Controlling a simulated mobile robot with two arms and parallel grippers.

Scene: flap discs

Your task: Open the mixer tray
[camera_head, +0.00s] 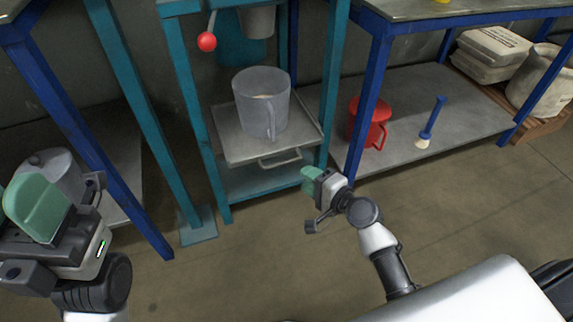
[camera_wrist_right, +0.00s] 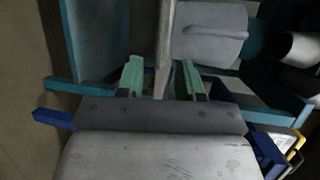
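The mixer tray (camera_head: 232,143) is a grey metal shelf in a teal frame, with a bar handle (camera_head: 280,160) on its front. A clear measuring jug (camera_head: 262,103) stands on it. My right gripper (camera_head: 311,178) is just in front of and right of the handle. In the right wrist view its green fingers (camera_wrist_right: 161,80) are open, with the tray (camera_wrist_right: 165,35) seen edge-on in the gap between them. I cannot tell whether the handle is between the fingers; no grip on it shows. My left gripper (camera_head: 38,207) is at the far left, away from the tray; its opening is unclear.
A red ball-ended lever (camera_head: 207,41) sticks out above the tray. A red jug (camera_head: 368,122) and a blue-handled brush (camera_head: 432,123) stand on the grey shelf at right. Blue table legs (camera_head: 368,100) flank the teal frame. The floor in front is clear.

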